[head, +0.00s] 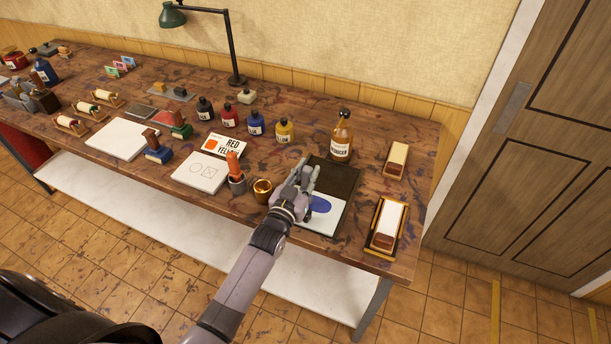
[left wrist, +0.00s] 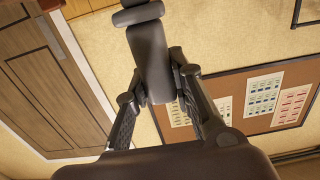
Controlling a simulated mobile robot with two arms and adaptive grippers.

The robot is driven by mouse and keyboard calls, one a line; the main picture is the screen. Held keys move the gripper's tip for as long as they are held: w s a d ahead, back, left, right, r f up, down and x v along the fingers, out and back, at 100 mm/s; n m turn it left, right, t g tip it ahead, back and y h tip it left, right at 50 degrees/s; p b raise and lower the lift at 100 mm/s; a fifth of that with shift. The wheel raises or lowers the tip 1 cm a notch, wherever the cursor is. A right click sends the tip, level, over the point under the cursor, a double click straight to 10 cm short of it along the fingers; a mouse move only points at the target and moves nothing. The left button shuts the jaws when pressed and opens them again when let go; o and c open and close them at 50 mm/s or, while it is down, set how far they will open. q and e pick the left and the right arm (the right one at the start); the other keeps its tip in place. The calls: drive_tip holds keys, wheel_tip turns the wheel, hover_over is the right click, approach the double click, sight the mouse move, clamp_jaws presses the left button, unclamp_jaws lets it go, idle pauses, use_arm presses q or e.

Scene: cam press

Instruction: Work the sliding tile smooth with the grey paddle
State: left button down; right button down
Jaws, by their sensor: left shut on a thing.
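My left gripper (head: 302,182) is over the left side of a dark flat board (head: 340,178) near the bench's front edge. In the left wrist view it is shut on a grey paddle (left wrist: 150,65), which stands out between the two fingers. In the head view I cannot clearly tell the paddle from the fingers. A white tile (head: 325,224) with a blue patch (head: 320,204) lies at the front of the board, partly hidden by my gripper. I cannot tell whether the paddle touches it. My right gripper is not in view.
A brass cup (head: 262,191) and a grey cup with an orange-handled tool (head: 236,174) stand close left of my gripper. A tall amber bottle (head: 342,138) stands behind the board. Several ink bottles stand behind.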

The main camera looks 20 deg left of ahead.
use_arm(q)
drive_tip(key=shift+w, duration=0.25)
drive_tip(key=shift+s+p, duration=0.85)
drive_tip(key=shift+s, duration=0.4)
idle(0.7)
